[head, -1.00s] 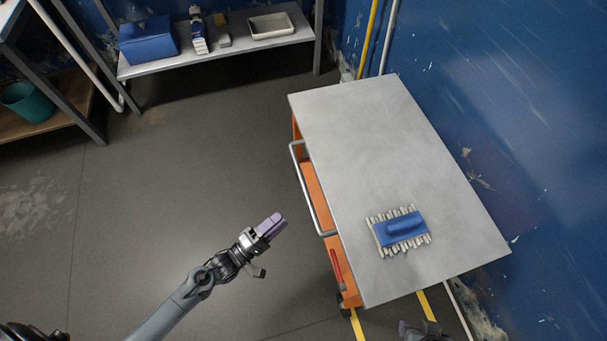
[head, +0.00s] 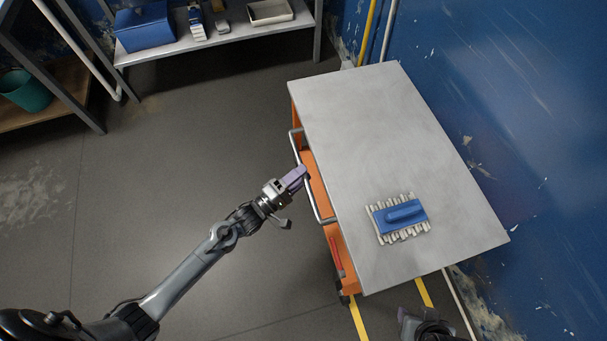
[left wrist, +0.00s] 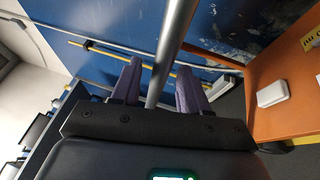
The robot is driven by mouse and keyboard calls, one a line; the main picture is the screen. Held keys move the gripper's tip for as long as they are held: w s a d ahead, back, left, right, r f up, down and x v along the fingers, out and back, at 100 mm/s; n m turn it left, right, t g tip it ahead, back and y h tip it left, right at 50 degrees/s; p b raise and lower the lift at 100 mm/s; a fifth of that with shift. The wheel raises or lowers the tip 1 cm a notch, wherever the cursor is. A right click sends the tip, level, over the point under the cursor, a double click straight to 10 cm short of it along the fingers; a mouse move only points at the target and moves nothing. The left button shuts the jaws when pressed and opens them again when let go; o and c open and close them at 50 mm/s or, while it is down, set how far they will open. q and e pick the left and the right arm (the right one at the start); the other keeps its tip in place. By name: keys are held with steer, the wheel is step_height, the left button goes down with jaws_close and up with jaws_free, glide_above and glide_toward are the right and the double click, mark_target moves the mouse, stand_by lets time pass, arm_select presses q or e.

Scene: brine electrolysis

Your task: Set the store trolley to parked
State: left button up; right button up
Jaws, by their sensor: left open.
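The store trolley has a grey top (head: 375,130) and an orange body (head: 334,243), and stands by the blue wall. Its grey handle rail (head: 314,192) runs along the left side. A red lever or grip (head: 336,256) shows low on that side. My left gripper (head: 303,174) is at the rail. In the left wrist view the rail (left wrist: 174,45) passes between the two purple fingers (left wrist: 158,88), which are open around it. What seems to be my right gripper (head: 425,325) shows partly at the bottom edge; its fingers are unclear.
A blue block with pale pegs or bristles (head: 402,216) lies on the trolley top. Yellow floor lines (head: 358,318) run by its near end. A shelf (head: 220,37) with a blue box (head: 143,27) and a tray (head: 270,12) stands at the back. The left floor is clear.

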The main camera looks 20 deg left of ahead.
arm_select(q)
steer(key=shift+w+d+r, duration=0.15)
steer(key=shift+w+d, duration=0.2)
steer(key=shift+w, duration=0.25)
jaws_close()
